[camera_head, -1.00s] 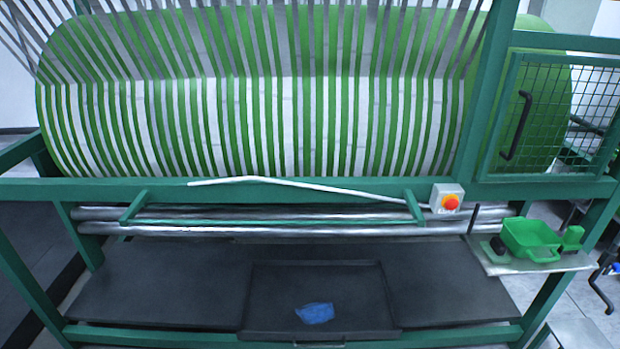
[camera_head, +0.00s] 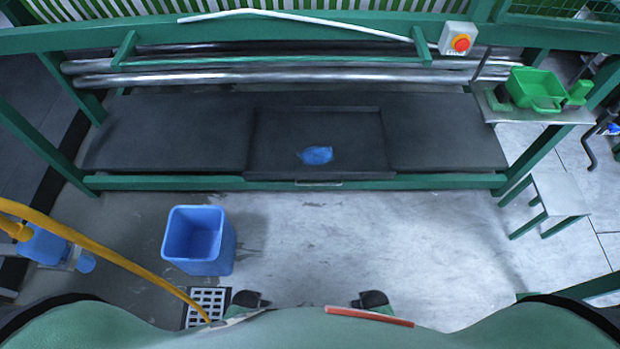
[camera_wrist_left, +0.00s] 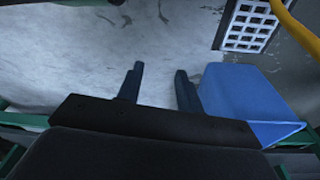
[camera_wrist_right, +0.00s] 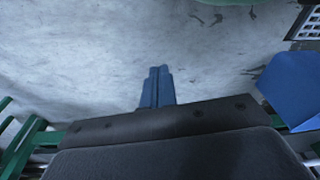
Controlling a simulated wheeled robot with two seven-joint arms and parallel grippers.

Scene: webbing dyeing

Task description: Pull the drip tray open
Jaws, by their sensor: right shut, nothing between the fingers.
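The drip tray (camera_head: 350,168) is a shallow dark tray at the middle of the dark lower shelf, under the rollers. A blue patch (camera_head: 317,155) lies on its bottom. A small metal handle (camera_head: 318,184) shows at its front edge, over the green front rail. In the left wrist view my left gripper (camera_wrist_left: 159,70) is open and empty above the floor. In the right wrist view my right gripper (camera_wrist_right: 158,72) is shut with nothing in it, also above the floor. Neither wrist view shows the tray, and no gripper touches it.
A blue bin (camera_head: 200,240) stands on the floor front left, near a floor drain (camera_head: 207,302) and a yellow hose (camera_head: 110,247). A small stool (camera_head: 560,195) and a side shelf with a green tub (camera_head: 535,90) are at right. The floor before the tray is clear.

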